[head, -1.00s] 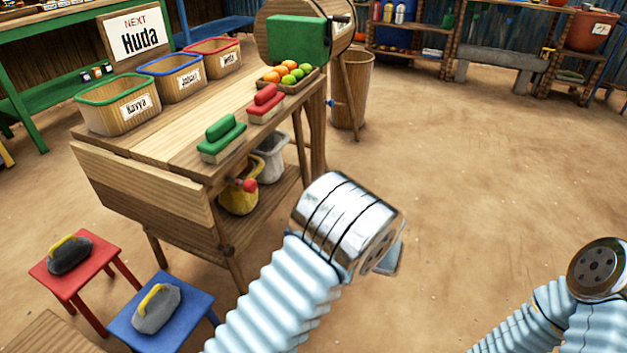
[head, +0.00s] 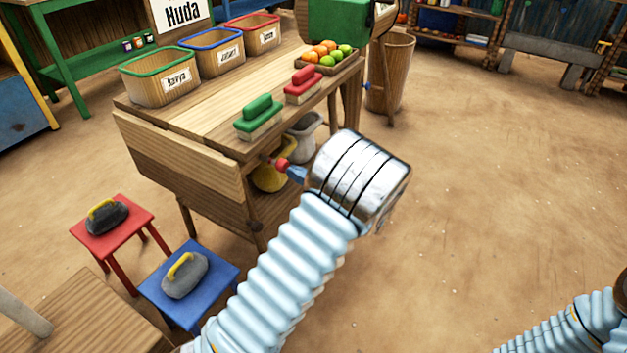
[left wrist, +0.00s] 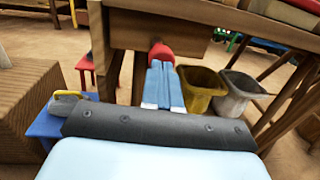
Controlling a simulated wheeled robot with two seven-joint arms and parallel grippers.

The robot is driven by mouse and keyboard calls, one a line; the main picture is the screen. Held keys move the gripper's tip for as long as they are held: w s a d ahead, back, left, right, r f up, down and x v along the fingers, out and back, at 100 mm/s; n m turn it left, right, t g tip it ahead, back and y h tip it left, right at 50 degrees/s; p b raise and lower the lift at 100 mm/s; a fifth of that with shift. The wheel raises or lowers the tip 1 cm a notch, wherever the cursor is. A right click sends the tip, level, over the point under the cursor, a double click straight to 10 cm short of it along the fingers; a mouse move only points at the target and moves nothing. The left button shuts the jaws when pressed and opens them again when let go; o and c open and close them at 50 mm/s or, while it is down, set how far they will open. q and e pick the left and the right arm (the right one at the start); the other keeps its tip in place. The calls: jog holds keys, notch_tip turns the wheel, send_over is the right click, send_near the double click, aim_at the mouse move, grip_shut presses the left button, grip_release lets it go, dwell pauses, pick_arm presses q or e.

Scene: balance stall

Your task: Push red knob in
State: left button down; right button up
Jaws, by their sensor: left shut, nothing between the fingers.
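The red knob (head: 282,164) sticks out from the edge of the wooden stall table, just below its top. My left gripper (head: 296,174) is shut and empty, with its blue fingers pointing at the knob. In the left wrist view the knob (left wrist: 160,51) sits right at the tips of the closed blue fingers (left wrist: 163,80). The tips overlap its lower part there, so I cannot tell whether they touch it. My right gripper is outside the head view; only part of its arm shows at the lower right.
The stall table (head: 200,107) carries bins, a green block (head: 259,115), a red block (head: 304,84) and fruit. A yellow bucket (left wrist: 198,85) and a grey one (left wrist: 240,95) stand beneath. Red (head: 118,238) and blue (head: 212,277) stools hold weights. Floor to the right is clear.

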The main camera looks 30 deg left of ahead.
aim_at(284, 168)
pick_arm(q)
jog(key=shift+a, duration=0.45)
jog(key=a+p, duration=0.1)
jog(key=a, duration=0.2)
jog(key=shift+w+a, duration=0.15)
jog(key=shift+a, duration=0.05)
jog(key=shift+a+r, duration=0.1)
jog(key=shift+a, duration=0.1)
